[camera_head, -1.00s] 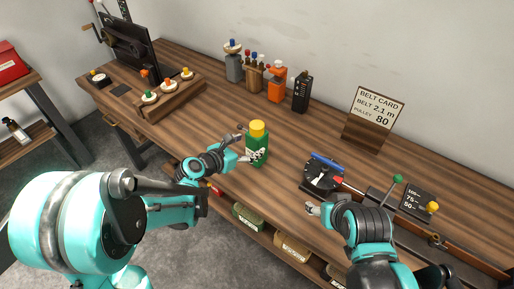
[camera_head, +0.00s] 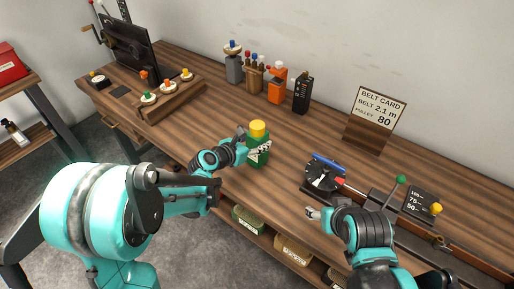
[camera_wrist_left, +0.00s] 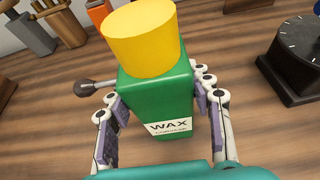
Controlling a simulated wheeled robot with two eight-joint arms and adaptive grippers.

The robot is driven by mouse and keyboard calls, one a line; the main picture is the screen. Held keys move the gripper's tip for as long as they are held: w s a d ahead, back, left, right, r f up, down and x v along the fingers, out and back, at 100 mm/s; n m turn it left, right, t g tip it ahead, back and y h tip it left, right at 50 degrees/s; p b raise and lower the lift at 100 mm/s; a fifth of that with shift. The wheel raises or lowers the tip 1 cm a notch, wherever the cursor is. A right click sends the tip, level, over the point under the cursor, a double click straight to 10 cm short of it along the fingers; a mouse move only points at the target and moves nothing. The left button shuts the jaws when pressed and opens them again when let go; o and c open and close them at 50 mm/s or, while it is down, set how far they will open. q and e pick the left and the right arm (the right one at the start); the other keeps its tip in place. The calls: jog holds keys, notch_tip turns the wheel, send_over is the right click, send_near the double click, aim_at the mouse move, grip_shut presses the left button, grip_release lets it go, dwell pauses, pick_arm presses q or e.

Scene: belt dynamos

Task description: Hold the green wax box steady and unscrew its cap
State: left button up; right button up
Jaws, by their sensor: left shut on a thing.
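The green wax box (camera_head: 255,152) stands upright near the front edge of the bench, with its yellow cap (camera_head: 258,128) on top. In the left wrist view the green box (camera_wrist_left: 158,98) sits between my left fingers, its WAX label facing me and the yellow cap (camera_wrist_left: 142,38) above the fingers. My left gripper (camera_head: 253,150) is shut on the box's body, one finger on each side. My right gripper (camera_head: 316,212) is near the bench's front edge, to the right of the box and apart from it; its finger gap is too small to judge.
A black dial device with a blue bar (camera_head: 325,174) stands between the box and the right side. The belt card sign (camera_head: 380,108) is behind. Several bottles and holders line the back. A wooden rack with coloured knobs (camera_head: 170,99) is at left. Bench between is clear.

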aim_at(256, 133)
pick_arm(q)
jog(key=shift+r+p, duration=0.3)
jog(key=shift+r, duration=0.2)
jog(key=r, duration=0.1)
jog(key=r+p, duration=0.1)
jog(key=d+r+p, duration=0.1)
jog(key=r, duration=0.1)
jog(key=shift+s, duration=0.3)
jog(key=s+d+r+p, duration=0.3)
jog(key=s+d+r, duration=0.2)
jog(key=d, duration=0.4)
jog(key=shift+s+r, duration=0.2)
jog(key=shift+r, duration=0.3)
jog(key=o, duration=0.8)
grip_shut()
